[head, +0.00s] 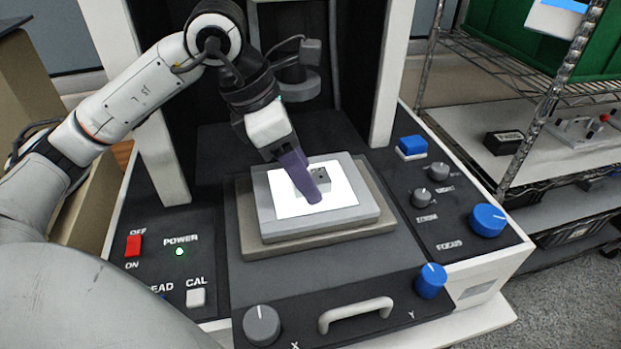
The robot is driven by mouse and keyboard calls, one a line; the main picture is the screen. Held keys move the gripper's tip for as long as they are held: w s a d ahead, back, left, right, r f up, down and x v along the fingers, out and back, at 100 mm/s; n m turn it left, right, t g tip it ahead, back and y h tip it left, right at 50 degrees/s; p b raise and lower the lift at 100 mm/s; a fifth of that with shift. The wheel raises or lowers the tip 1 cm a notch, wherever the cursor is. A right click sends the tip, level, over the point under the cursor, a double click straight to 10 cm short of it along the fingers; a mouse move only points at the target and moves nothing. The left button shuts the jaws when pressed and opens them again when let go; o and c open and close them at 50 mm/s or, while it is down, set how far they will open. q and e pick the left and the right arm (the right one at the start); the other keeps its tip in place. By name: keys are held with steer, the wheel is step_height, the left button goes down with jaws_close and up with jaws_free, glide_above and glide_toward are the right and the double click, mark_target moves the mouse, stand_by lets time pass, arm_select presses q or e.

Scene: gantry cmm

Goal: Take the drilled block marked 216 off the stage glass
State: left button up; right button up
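The drilled block (323,184) is a small grey block with dark holes on its top. It sits on the bright white stage glass (340,200), near its middle. My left gripper (312,194) reaches down from the upper left, its purple fingers at the block and hiding its left part. The fingers overlap in this view, so I cannot tell whether they are closed on the block or stand around it. The marking on the block is too small to read. My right gripper is not in view.
The stage plate (262,208) lies on a dark machine bed between two white columns (392,70). Around it are blue knobs (487,220), a blue button (412,146), a red switch (133,245) and a front handle (355,314). A wire rack (540,80) stands at the right.

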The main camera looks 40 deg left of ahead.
arm_select(q)
steer(key=c, duration=1.2)
